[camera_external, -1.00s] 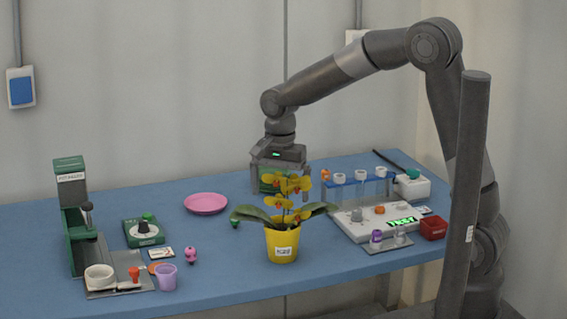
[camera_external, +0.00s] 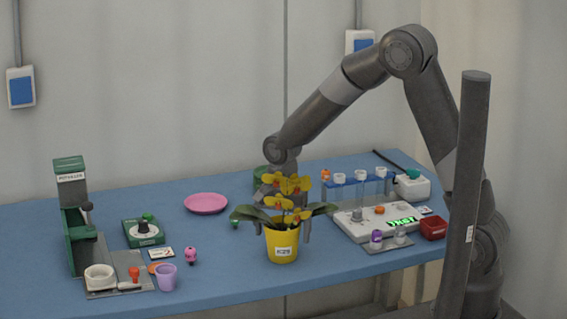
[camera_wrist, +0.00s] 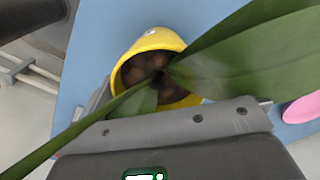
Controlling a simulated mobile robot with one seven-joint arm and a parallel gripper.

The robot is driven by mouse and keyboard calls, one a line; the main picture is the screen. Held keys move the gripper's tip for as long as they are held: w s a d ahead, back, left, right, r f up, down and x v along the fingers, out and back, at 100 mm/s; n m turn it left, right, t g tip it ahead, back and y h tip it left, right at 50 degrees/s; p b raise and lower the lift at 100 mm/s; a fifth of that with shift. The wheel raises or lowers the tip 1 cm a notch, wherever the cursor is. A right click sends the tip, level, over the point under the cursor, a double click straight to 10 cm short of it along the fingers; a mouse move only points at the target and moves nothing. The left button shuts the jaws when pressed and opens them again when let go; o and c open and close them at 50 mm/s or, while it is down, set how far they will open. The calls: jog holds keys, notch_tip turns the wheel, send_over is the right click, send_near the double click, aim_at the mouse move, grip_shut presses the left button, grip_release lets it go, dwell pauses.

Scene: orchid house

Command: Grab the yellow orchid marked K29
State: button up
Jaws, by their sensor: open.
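The yellow orchid stands upright in a yellow pot (camera_external: 283,247) near the front middle of the table. Its white label reads K29 in the external view. Its yellow flowers (camera_external: 290,185) rise above broad green leaves. My gripper (camera_external: 284,229) is low, just behind the plant, and one finger shows right of the pot; the rest is largely hidden by flowers and leaves. In the wrist view the yellow pot (camera_wrist: 150,42) with dark soil lies just beyond the gripper, and long leaves (camera_wrist: 250,50) cross over it. The jaws are open; I cannot tell whether they touch the pot.
A green object (camera_external: 260,177) stands behind the gripper. A rack of tubes (camera_external: 358,188) and a white device (camera_external: 385,222) stand to the right. A pink saucer (camera_external: 206,203) lies at the back left. Tools and a purple cup (camera_external: 166,277) are further left.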

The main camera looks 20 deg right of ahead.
jog(key=shift+c, duration=0.2)
jog(key=c, duration=1.2)
jog(key=shift+o, duration=0.2)
jog(key=shift+r, duration=0.1)
